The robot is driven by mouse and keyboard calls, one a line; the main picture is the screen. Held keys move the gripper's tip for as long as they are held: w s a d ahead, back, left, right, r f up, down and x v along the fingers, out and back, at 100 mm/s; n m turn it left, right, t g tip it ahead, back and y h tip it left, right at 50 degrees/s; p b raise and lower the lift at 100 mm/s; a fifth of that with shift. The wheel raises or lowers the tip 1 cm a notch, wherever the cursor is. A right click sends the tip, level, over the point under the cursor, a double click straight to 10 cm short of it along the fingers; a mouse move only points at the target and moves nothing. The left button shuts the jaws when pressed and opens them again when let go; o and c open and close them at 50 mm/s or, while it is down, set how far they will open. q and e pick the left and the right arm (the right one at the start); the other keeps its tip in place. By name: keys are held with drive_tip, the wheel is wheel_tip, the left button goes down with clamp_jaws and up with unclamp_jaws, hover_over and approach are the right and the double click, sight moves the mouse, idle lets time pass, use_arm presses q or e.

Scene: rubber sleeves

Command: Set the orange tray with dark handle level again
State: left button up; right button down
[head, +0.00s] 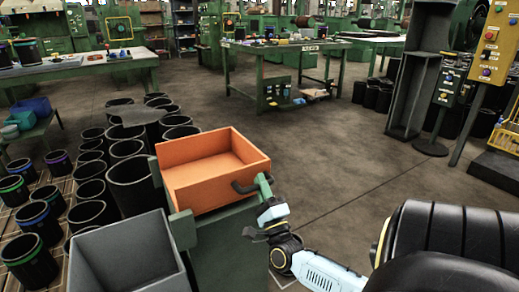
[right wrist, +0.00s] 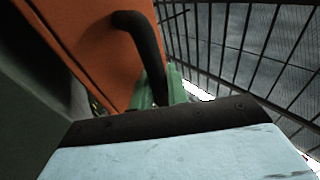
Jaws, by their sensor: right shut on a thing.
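The orange tray (head: 195,152) is an open, empty box on a green stand (head: 228,245) in the middle of the head view. I cannot tell for sure how far it tilts. Its dark handle (head: 243,187) is on the right front side; in the right wrist view the handle (right wrist: 140,28) curves out from the orange tray wall (right wrist: 85,45). My right gripper (head: 264,185) is shut on the handle, its green fingers (right wrist: 174,88) showing at the handle's lower end. The exact contact is partly hidden. My left gripper is not in view.
A grey bin (head: 125,250) stands in front, left of the stand. Several black sleeves (head: 130,180) crowd the floor at left, some with coloured bands. A green workbench (head: 285,50) stands at the back. The floor (head: 330,150) right of the tray is clear.

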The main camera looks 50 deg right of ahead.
drive_tip(key=c, duration=1.7)
unclamp_jaws()
drive_tip(key=shift+f, duration=0.25)
